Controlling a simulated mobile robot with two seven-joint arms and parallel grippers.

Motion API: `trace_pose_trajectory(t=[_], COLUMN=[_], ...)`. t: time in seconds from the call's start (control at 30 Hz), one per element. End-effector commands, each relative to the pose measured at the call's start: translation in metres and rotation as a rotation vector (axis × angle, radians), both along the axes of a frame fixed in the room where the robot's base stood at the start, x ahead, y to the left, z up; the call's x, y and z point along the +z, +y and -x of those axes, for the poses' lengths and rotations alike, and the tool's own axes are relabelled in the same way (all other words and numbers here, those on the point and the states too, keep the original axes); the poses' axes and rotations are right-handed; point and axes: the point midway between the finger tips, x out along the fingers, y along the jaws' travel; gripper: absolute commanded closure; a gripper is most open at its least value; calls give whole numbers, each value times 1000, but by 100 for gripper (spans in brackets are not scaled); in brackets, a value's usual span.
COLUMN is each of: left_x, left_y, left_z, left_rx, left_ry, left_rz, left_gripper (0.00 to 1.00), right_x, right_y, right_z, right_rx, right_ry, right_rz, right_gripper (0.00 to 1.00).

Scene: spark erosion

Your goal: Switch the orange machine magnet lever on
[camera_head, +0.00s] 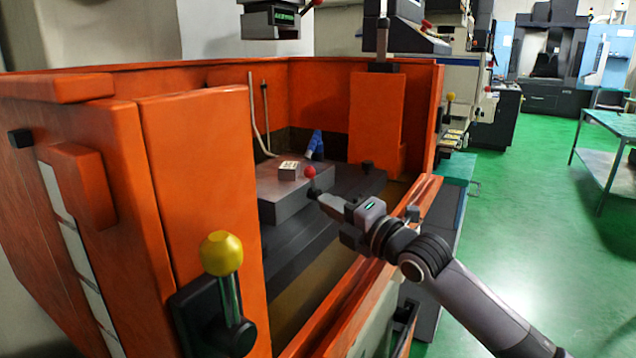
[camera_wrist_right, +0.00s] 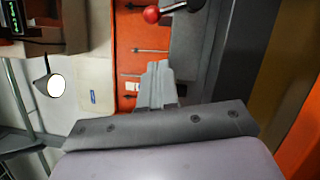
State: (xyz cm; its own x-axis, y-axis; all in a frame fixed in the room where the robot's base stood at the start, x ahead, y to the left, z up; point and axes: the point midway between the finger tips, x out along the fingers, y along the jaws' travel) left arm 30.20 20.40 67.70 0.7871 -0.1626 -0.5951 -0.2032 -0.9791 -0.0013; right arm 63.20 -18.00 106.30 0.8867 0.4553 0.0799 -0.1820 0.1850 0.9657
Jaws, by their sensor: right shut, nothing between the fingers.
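The orange machine (camera_head: 195,170) stands open at the front. Inside it is a grey block (camera_head: 283,197) on a dark table. A small lever with a red ball knob (camera_head: 310,171) is at the block's right end. In the right wrist view the red knob (camera_wrist_right: 151,14) and its dark arm show at the top edge. My right gripper (camera_head: 322,198) is shut and empty, just below and right of the knob in the head view. Its closed fingers (camera_wrist_right: 156,75) show in the wrist view, apart from the knob. My left gripper is in neither view.
A small pale block (camera_head: 289,170) sits on the grey block, with a blue nozzle (camera_head: 316,143) behind. A yellow-knobbed lever (camera_head: 222,253) stands on the machine's front. An orange front rim (camera_head: 350,300) runs below my right arm.

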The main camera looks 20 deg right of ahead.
Motion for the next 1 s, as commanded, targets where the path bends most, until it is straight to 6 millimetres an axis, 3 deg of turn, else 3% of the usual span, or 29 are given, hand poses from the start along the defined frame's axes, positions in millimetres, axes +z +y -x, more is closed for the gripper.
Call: trace_pose_trajectory(t=[0.3,0.5,1.0], left_x=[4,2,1], left_y=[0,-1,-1], left_z=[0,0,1], left_rx=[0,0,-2], left_ry=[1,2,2], left_rz=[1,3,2], left_gripper=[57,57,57], right_x=[5,10,13], right_y=[21,12,7], right_z=[-39,-59,-73], right_rx=[1,0,0], right_ry=[0,-1,-1], right_rz=[-2,0,0], right_gripper=[100,100,100])
